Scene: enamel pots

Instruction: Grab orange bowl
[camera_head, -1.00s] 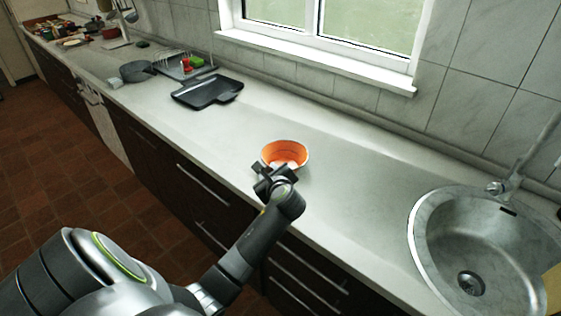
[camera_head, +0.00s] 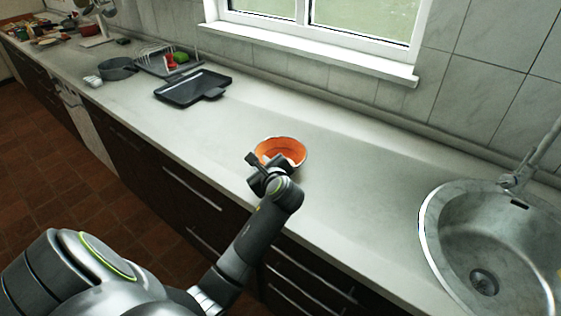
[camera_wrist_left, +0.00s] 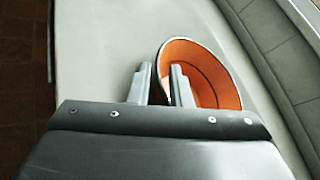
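The orange bowl (camera_head: 284,147), with a pale outside and dark rim, stands upright on the counter near its front edge. It also shows in the left wrist view (camera_wrist_left: 213,72). My left gripper (camera_head: 265,162) is at the bowl's near left side. In the left wrist view its two fingers (camera_wrist_left: 161,84) are apart, with the bowl's rim between them in the picture. One finger overlaps the bowl's inside, the other is outside it. I cannot tell whether either touches the bowl. The near part of the bowl is hidden by the gripper. My right gripper is not in view.
The light counter (camera_head: 350,205) is clear around the bowl. A round sink (camera_head: 447,238) with a tap (camera_head: 517,178) lies to the right. A black tray (camera_head: 192,88), a dark pan (camera_head: 117,69) and a dish rack (camera_head: 160,62) stand farther left. The tiled wall is behind.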

